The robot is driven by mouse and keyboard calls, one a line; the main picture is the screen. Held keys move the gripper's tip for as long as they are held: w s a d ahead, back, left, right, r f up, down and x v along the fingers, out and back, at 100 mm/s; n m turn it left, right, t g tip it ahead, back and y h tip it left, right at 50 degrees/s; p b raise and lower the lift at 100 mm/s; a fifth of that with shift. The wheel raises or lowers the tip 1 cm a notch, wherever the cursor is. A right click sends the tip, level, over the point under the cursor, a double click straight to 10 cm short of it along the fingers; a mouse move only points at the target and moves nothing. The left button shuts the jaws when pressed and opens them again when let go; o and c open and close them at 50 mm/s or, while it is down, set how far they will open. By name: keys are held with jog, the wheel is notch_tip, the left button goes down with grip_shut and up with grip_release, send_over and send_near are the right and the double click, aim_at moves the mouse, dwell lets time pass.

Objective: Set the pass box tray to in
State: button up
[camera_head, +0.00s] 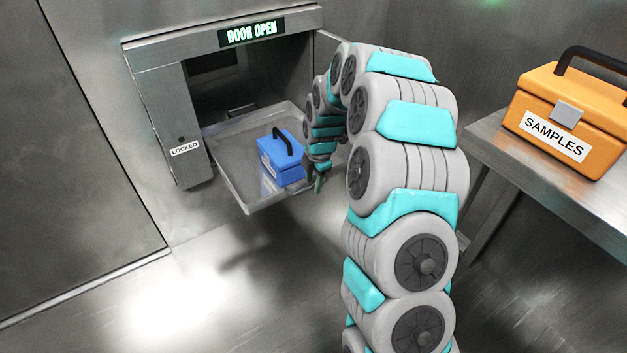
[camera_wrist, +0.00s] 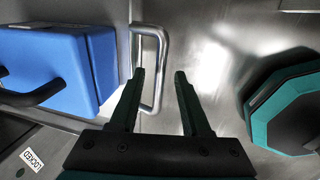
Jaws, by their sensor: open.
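The pass box tray (camera_head: 228,158) is slid out of the open pass box (camera_head: 160,110). A blue case (camera_head: 280,160) with a dark handle sits on it; the case fills the left of the wrist view (camera_wrist: 50,65). A metal loop handle (camera_wrist: 161,60) sticks out from the tray's front edge. My gripper (camera_head: 318,184) is at the tray's front right. In the wrist view its fingers (camera_wrist: 160,75) are open, and the outer bar of the handle shows between them. I cannot tell whether either finger touches the bar.
A lit "DOOR OPEN" sign (camera_head: 251,32) is above the opening. A "LOCKED" label (camera_head: 184,149) is on the box's left front. An orange "SAMPLES" case (camera_head: 575,115) stands on a metal table (camera_head: 545,180) at right. The floor in front of the tray is clear.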

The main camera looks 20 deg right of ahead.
grip_shut()
dwell(1.4)
